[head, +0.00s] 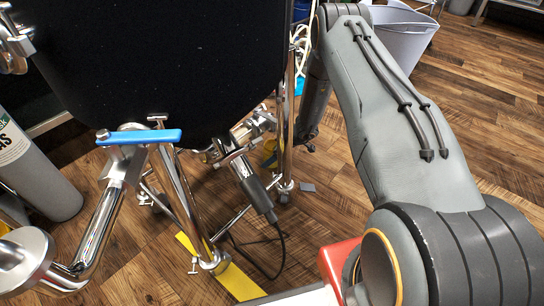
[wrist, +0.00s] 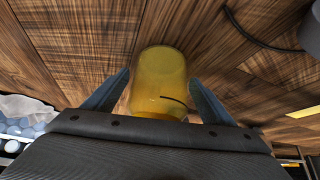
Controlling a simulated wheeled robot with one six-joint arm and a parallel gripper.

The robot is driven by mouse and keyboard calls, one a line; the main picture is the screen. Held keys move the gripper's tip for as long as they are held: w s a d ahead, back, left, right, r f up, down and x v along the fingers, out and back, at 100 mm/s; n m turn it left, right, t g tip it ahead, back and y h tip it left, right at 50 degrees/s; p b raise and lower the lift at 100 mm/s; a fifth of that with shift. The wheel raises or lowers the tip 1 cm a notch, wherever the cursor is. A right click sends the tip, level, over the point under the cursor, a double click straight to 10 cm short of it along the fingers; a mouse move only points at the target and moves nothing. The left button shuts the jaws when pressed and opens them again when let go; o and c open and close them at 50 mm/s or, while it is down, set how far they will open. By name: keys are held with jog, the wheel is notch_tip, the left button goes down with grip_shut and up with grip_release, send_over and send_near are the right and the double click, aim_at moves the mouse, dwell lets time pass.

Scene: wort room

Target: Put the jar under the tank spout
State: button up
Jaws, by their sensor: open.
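A translucent yellow jar (wrist: 158,85) stands on the wooden floor in the wrist view, between the two fingers of my gripper (wrist: 158,92). My gripper is open, one finger on each side of the jar; whether either touches it I cannot tell. The lower part of the jar is hidden by the gripper body. In the head view the big black tank (head: 160,60) fills the upper left, with a blue-handled valve (head: 138,137) and steel outlet pipe (head: 104,215) low on its front. My gripper is mostly hidden there behind the tank and its leg.
Steel tank legs (head: 182,205) and a probe with a black cable (head: 250,185) stand low around the tank. Yellow tape (head: 235,283) lies on the floor. A grey cylinder (head: 40,175) stands at left, a pale bin (head: 400,38) at upper right. The floor at right is open.

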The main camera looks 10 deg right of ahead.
jog(key=p+v, duration=0.5)
jog(key=v, duration=0.7)
